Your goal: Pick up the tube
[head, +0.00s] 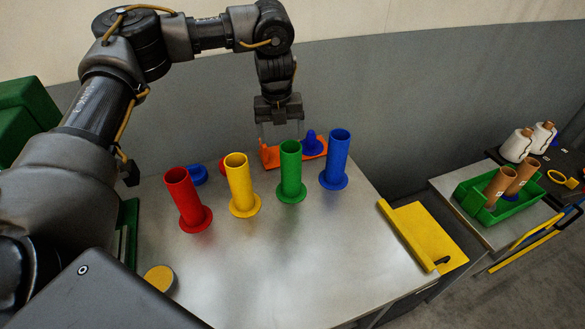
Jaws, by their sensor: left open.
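Several coloured tubes with flanged bases stand upright on the metal table: a red tube (184,197), a yellow tube (240,185), a green tube (290,168) and a blue tube (337,157). Two brown tubes, a nearer one (497,187) and a farther one (521,174), lean in a green crate (515,207) at the right. I cannot tell which tube the task means. My left gripper (282,136) points down, open, behind the green tube and above an orange holder (271,155). Its fingertips are partly hidden. My right gripper is out of view.
A small blue piece (312,143) sits on the orange holder. Another blue piece (198,174) lies behind the red tube. A yellow bracket (421,235) is at the table's right edge. White bobbins (517,145) stand far right. The table's front middle (300,265) is clear.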

